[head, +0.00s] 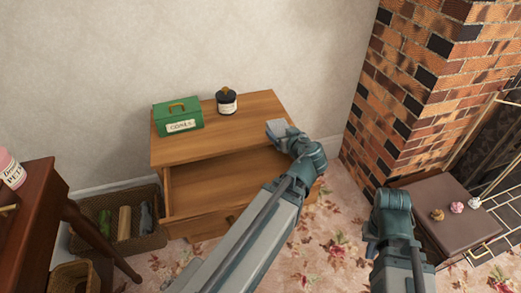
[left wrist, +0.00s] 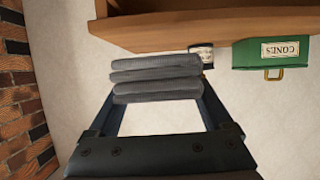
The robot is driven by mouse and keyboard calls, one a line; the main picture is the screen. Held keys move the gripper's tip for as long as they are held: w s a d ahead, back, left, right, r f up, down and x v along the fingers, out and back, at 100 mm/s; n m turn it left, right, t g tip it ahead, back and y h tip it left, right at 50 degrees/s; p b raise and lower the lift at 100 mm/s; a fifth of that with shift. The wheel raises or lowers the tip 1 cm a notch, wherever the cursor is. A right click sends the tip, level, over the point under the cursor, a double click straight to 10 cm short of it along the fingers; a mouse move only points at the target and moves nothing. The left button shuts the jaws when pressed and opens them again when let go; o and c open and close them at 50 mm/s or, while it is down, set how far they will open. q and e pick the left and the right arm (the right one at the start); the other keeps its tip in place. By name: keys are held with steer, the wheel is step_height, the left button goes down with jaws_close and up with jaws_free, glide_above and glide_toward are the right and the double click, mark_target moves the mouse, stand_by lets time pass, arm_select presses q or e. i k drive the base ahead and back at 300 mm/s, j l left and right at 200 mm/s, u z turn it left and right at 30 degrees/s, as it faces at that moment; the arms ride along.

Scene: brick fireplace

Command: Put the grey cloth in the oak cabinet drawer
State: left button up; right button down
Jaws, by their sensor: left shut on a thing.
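The oak cabinet (head: 215,143) stands against the wall, and its upper drawer (head: 215,183) is pulled out; the part of it that shows looks empty. My left gripper (head: 281,132) is shut on the folded grey cloth (head: 276,127), near the right end of the cabinet top. In the left wrist view the cloth (left wrist: 155,78) shows as a stack of grey folds between the fingers. My left arm hides the drawer's right part. My right gripper (head: 371,240) is low at the right, away from the cabinet; its jaw opening cannot be made out.
A green box (head: 178,116) and a dark jar (head: 226,102) stand on the cabinet top. A basket (head: 142,240) with rolled items is left of the cabinet, beside a dark wooden table (head: 30,215). The brick fireplace (head: 405,90) and a brown box (head: 425,190) are at right.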

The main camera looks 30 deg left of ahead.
mark_target(227, 183)
steer(key=i+l, duration=0.2)
steer(key=l, duration=0.15)
steer(key=i+l, duration=0.15)
steer(key=l, duration=0.2)
steer(key=i+l, duration=0.2)
steer(key=l+u, duration=0.1)
steer(key=u, duration=0.7)
steer(key=l+u, duration=0.15)
steer(key=u, duration=0.25)
